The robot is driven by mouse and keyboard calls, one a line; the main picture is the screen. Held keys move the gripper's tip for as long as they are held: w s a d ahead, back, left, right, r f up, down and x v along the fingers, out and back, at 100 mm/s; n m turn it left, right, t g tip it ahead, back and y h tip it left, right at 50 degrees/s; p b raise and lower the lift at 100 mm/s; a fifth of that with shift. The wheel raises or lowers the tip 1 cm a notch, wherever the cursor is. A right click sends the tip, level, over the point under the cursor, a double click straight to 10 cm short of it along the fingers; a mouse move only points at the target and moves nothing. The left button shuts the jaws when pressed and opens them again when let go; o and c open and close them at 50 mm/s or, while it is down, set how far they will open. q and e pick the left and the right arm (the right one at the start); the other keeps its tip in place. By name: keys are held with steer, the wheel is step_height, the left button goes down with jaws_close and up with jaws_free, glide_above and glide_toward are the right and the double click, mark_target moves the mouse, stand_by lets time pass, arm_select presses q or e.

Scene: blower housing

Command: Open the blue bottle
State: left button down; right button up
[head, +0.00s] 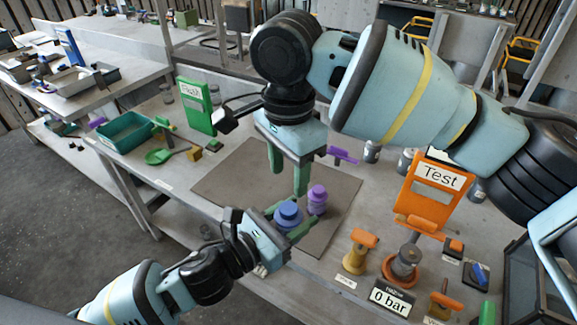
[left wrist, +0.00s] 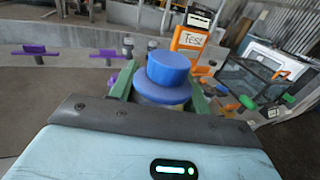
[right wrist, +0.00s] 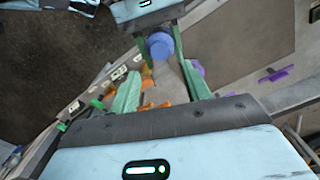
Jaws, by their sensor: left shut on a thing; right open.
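The blue bottle (head: 288,214), with a round blue cap, stands upright over the grey mat. My left gripper (head: 292,226) is shut on it from the near side. Whether the bottle touches the mat is unclear.
A purple bottle (head: 317,201) stands close to the right of the blue one. The grey mat (head: 225,185) is otherwise bare on its left.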

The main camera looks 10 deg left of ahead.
mark_target(289, 207)
steer(key=shift+f, duration=3.95)
